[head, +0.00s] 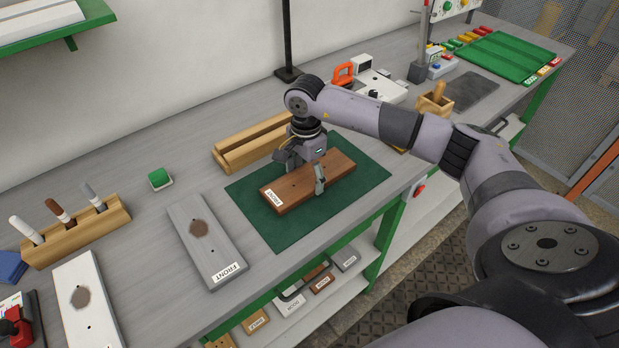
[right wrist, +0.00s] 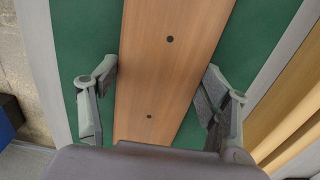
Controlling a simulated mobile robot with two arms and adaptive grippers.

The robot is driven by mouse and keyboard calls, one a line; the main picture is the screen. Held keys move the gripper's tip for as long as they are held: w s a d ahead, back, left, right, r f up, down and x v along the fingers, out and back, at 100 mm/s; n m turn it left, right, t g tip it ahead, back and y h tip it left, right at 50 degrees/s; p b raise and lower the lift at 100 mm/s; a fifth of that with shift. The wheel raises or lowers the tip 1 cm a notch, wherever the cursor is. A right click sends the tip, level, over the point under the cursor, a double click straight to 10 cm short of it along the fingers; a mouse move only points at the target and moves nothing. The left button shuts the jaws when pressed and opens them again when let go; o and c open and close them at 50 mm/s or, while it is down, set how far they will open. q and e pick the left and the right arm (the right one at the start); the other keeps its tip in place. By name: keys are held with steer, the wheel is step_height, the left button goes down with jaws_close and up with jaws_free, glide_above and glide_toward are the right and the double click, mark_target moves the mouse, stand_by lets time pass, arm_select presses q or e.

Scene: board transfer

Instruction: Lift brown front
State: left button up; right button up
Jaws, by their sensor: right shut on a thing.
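The brown front (head: 308,182) is a long wooden board with a white "FRONT" label at its left end. It lies on or just above the green mat (head: 250,215); I cannot tell which. My right gripper (head: 304,176) comes down over the board from above, with one finger on each long side, shut on it. In the right wrist view the board (right wrist: 168,70) runs between the two fingers (right wrist: 158,100), and two dark holes show in its face. My left gripper is not in view.
A grey front (head: 207,245) and a white front (head: 85,300) lie to the left. A wooden rack (head: 250,142) stands behind the mat. A marker holder (head: 75,232) and a green button box (head: 160,179) stand further left. Labelled boards sit on a shelf below the bench.

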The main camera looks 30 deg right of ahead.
steer(key=shift+c, duration=1.2)
steer(key=shift+r, duration=0.1)
